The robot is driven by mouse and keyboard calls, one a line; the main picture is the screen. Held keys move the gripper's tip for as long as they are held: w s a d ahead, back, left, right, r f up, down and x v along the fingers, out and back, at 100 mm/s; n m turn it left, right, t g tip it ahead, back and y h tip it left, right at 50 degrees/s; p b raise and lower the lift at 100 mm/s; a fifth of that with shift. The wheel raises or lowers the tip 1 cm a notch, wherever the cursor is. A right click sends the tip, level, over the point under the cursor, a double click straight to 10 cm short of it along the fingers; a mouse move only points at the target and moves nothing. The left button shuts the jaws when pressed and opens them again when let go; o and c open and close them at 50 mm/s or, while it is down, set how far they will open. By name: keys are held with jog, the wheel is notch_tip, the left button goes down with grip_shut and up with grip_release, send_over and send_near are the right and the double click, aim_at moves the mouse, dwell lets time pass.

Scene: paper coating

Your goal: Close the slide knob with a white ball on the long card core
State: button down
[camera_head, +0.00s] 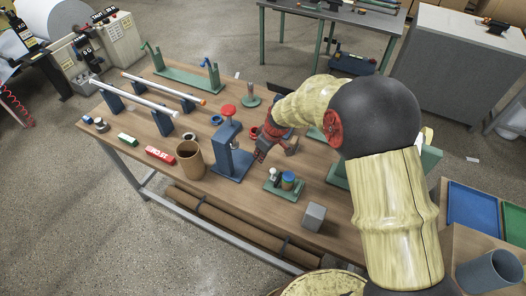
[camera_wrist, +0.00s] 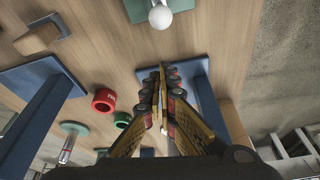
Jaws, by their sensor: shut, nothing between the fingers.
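A white ball knob (camera_head: 272,171) stands on a small green base (camera_head: 270,190) near the table's front right. A short cylinder with a blue top (camera_head: 288,178) stands beside it. In the wrist view the white ball (camera_wrist: 160,16) is at the top, over its green base (camera_wrist: 138,12), ahead of my fingertips and apart from them. My gripper (camera_head: 260,156) is shut and empty, between the blue stand and the green base; its fingers also show in the wrist view (camera_wrist: 163,78). I cannot tell which tube is the long card core; long brown tubes (camera_head: 235,215) lie below the tabletop.
A blue stand (camera_head: 230,165) with a red knob (camera_head: 228,110) is just left of my gripper. A brown open cylinder (camera_head: 190,160) and a red box (camera_head: 160,155) stand farther left. A grey cube (camera_head: 314,216) sits at the front right edge. Two rods rest on blue supports behind.

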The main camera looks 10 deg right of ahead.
jog(key=x, duration=0.3)
jog(key=shift+s, duration=0.1)
jog(key=shift+s+d+r, duration=0.3)
jog(key=shift+s+d, duration=0.25)
jog(key=shift+d, duration=0.05)
jog(key=shift+s+d+r, duration=0.25)
jog(key=shift+s+d, duration=0.3)
jog(key=shift+d, duration=0.05)
jog(key=shift+s+d, duration=0.25)
jog(key=shift+d, duration=0.05)
jog(key=shift+d+b, duration=0.1)
jog(key=shift+b, duration=0.2)
